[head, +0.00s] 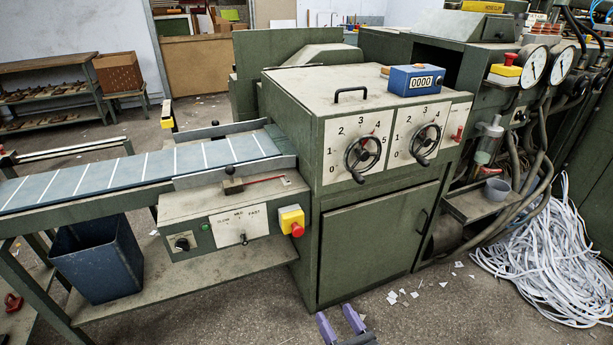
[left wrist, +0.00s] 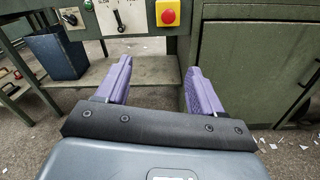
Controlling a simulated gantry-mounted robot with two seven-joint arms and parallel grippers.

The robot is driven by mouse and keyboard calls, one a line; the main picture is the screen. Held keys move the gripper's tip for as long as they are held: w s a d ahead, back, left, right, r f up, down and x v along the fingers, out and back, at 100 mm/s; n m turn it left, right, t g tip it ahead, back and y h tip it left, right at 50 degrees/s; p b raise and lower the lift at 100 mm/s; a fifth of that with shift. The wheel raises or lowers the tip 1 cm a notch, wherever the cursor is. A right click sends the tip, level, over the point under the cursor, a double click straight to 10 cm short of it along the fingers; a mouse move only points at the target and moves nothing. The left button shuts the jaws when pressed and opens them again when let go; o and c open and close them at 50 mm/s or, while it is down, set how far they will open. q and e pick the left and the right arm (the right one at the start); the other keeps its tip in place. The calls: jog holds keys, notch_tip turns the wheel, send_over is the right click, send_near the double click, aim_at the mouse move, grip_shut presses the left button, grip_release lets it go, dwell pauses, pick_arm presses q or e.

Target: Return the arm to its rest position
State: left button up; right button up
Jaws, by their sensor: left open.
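My left gripper (head: 342,322) shows at the bottom edge of the head view, its two purple fingers apart and nothing between them. In the left wrist view the same fingers (left wrist: 155,82) point toward the machine and are open and empty. The gripper is in front of the green feeder cabinet (head: 372,245), low and apart from it. The rest of my left arm is out of the head view. My right gripper is not in view.
A control box with a red stop button (head: 297,229) juts out under the striped conveyor (head: 95,180). A blue bin (head: 97,260) stands on the lower shelf. Paper strips (head: 545,255) pile on the floor at right. Floor before the cabinet is mostly clear, with scraps.

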pick_arm(q)
jog(key=w+a+f+n+g+y, duration=0.15)
jog(key=w+a+y, duration=0.4)
jog(key=a, duration=0.95)
jog(key=a+n+g+y, duration=0.4)
jog(key=a+g+y, duration=0.2)
jog(key=a, duration=3)
jog(key=s+d+f+n+g+h, duration=0.4)
jog(key=s+d+f+n+h, duration=0.5)
jog(key=s+d+f, duration=0.85)
jog(key=s+d+r+n+g+h, duration=0.2)
jog(key=s+d+n+h, duration=0.25)
jog(key=s+h, duration=0.2)
jog(key=s+a+r+n+t, duration=0.1)
jog(key=s+a+r+n, duration=0.7)
jog(key=a+n, duration=0.15)
jog(key=d+f+n+h, duration=0.1)
jog(key=d+n+h, duration=0.2)
jog(key=d, duration=0.5)
notch_tip(320, 180, up, 63)
jog(key=p, duration=6.3)
jog(key=shift+d+f+h, duration=0.15)
jog(key=shift+d+h, duration=0.15)
jog(key=shift+d, duration=0.1)
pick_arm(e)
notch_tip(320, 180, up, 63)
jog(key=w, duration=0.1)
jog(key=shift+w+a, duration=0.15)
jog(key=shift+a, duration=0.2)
